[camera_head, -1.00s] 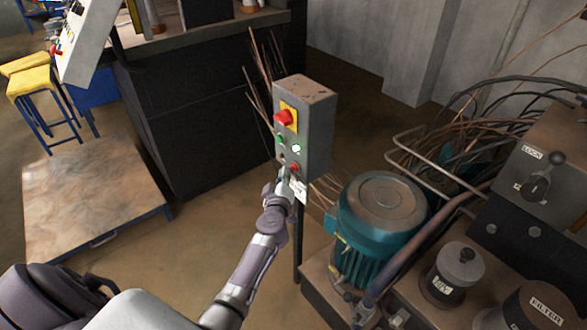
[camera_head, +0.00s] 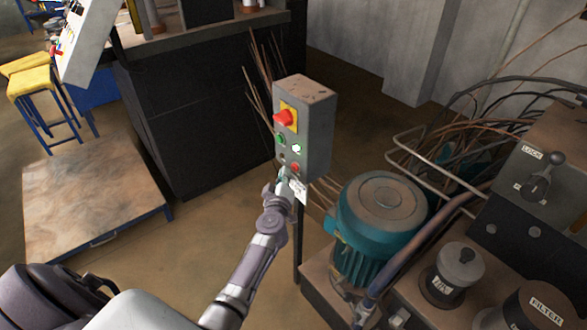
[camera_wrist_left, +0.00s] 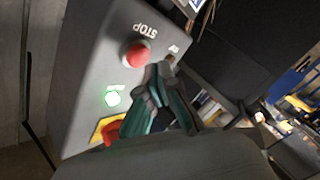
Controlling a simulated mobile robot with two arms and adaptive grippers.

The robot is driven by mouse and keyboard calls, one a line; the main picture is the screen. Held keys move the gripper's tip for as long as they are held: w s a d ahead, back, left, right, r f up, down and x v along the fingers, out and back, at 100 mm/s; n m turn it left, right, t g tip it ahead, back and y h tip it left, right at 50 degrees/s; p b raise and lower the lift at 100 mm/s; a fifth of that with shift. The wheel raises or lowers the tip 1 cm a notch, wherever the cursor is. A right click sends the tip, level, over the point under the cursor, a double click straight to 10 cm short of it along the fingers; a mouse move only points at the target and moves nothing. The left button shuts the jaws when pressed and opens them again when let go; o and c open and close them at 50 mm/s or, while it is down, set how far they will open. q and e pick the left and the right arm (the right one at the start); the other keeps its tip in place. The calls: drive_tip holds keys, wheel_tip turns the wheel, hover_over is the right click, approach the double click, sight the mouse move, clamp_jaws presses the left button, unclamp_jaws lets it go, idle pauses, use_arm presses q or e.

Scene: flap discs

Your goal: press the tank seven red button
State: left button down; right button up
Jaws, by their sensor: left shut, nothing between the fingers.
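A grey control box (camera_head: 317,135) stands on a post. Its front has a large red mushroom button (camera_head: 285,118) on a yellow plate, two green buttons, one of them lit (camera_head: 296,148), and a small red button (camera_head: 296,167) low on the right. In the left wrist view, the small red button (camera_wrist_left: 137,55) sits beside the word STOP. My left gripper (camera_head: 284,173) is shut and empty at the lower front of the box. In the wrist view its fingertips (camera_wrist_left: 164,70) are just right of the red button; contact cannot be told. No tank seven label is readable. My right gripper is not in view.
A teal motor (camera_head: 381,222) and a machine with a FILTER cap (camera_head: 540,305) stand right of the box, with cables behind. A dark cabinet (camera_head: 205,120) is behind it. A low platform (camera_head: 95,200) and yellow stools (camera_head: 35,80) are at left.

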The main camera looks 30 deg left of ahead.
use_arm(q)
drive_tip(key=shift+w, duration=0.1)
drive_tip(key=shift+w+d, duration=0.2)
drive_tip(key=shift+w, duration=0.1)
drive_tip(key=shift+w+d, duration=0.2)
drive_tip(key=shift+w, duration=0.25)
idle(0.7)
idle(0.4)
drive_tip(key=shift+s+a+p, duration=0.35)
drive_tip(key=shift+s+p, duration=0.15)
drive_tip(key=shift+s, duration=0.3)
drive_tip(key=s, duration=0.1)
drive_tip(key=s+a+p, duration=0.1)
drive_tip(key=s, duration=0.1)
drive_tip(key=s+a, duration=0.1)
drive_tip(key=shift+s+p, duration=0.3)
drive_tip(key=shift+s, duration=0.05)
